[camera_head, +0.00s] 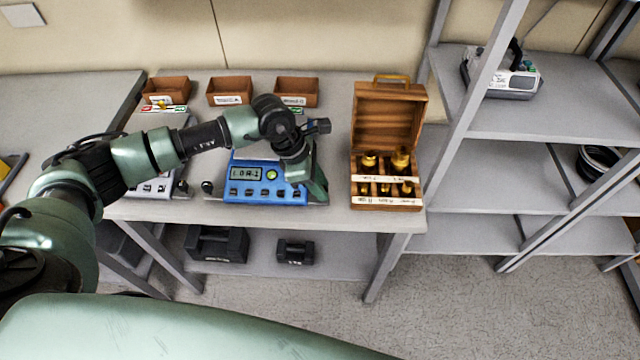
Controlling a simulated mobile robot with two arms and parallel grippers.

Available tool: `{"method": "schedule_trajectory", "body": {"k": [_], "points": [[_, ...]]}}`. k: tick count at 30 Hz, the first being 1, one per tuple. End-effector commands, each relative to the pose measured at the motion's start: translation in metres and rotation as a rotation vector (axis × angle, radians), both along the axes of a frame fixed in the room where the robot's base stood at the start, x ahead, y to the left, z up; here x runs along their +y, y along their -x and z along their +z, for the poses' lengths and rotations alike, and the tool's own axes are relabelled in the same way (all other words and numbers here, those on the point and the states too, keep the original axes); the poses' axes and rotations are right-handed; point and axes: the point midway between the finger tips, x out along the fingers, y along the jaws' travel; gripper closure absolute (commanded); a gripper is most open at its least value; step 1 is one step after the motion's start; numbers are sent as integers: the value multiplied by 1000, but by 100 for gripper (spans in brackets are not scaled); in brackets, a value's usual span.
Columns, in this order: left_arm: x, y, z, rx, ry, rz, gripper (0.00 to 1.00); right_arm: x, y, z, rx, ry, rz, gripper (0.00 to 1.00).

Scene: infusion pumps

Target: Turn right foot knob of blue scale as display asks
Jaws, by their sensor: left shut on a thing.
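The blue scale (265,189) stands near the front edge of the grey table. Its display (245,174) is lit with small dark characters that I cannot read for certain. A round green-yellow indicator (271,174) sits beside the display. The left foot knob (207,187) shows as a dark knob at the scale's left side. My left gripper (318,194) reaches down at the scale's right front corner and is shut on the right foot knob, which the gripper hides. My left forearm crosses above the scale and covers part of its top. My right gripper is not in view.
A white scale (150,187) stands left of the blue one, partly behind my arm. An open wooden box of brass weights (387,203) is to the right. Brown bins (230,91) line the back. Black weights (217,244) sit on the lower shelf. Shelving (530,115) stands at right.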

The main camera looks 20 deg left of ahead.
Motion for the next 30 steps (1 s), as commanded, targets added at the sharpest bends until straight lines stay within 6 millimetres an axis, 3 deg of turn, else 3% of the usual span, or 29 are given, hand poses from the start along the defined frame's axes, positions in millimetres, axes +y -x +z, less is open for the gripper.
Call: {"method": "schedule_trajectory", "body": {"k": [8,30], "points": [[0,0,-1,-2,-1,93,100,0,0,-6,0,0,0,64],[-2,2,-1,-5,2,656,100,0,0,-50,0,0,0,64]]}}
